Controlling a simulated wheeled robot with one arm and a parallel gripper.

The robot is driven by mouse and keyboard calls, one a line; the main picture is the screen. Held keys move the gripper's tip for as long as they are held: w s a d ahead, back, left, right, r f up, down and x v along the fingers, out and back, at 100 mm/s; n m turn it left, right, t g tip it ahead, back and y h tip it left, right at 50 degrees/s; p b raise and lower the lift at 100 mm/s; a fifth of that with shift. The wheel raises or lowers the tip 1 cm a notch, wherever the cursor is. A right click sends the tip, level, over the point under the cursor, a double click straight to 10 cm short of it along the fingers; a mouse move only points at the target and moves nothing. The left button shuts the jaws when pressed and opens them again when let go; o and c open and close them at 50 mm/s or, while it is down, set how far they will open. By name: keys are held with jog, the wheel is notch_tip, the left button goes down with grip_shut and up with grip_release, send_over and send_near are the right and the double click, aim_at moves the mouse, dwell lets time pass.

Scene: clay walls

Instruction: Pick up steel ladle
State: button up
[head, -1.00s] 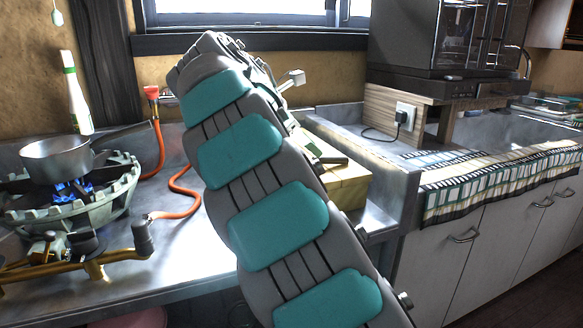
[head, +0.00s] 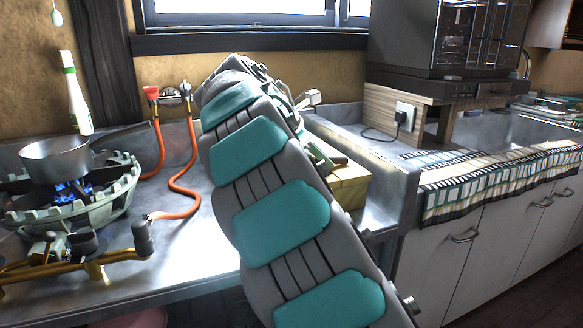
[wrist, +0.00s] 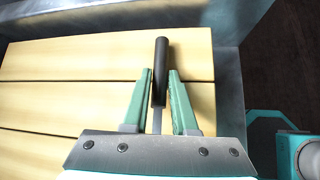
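In the wrist view a black handle (wrist: 160,62) with a thin grey metal shaft lies on pale wooden slats (wrist: 60,62). It may be the steel ladle; its far end is hidden under my gripper's body, so no bowl shows. My gripper (wrist: 160,74) is open, with its two green fingers on either side of the handle and shaft. Narrow gaps show between the fingers and the handle. In the head view my arm hides the gripper and the handle. Part of the wooden block (head: 349,186) shows to the right of my arm.
A pan (head: 55,160) sits over a lit gas burner at the left, with a white bottle (head: 77,95) behind it. An orange hose (head: 185,183) runs across the metal counter. A striped cloth (head: 500,180) and an oven (head: 440,40) are at the right.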

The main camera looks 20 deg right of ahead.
grip_shut()
jog(key=shift+r, duration=1.65)
jog(key=shift+s+r, duration=0.1)
jog(key=shift+r, duration=0.05)
jog(key=s+a+r+b, duration=0.1)
jog(key=s, duration=1.4)
jog(key=shift+s+a+r+b, duration=0.2)
jog(key=shift+s+a+b, duration=0.1)
jog(key=shift+s+b, duration=0.1)
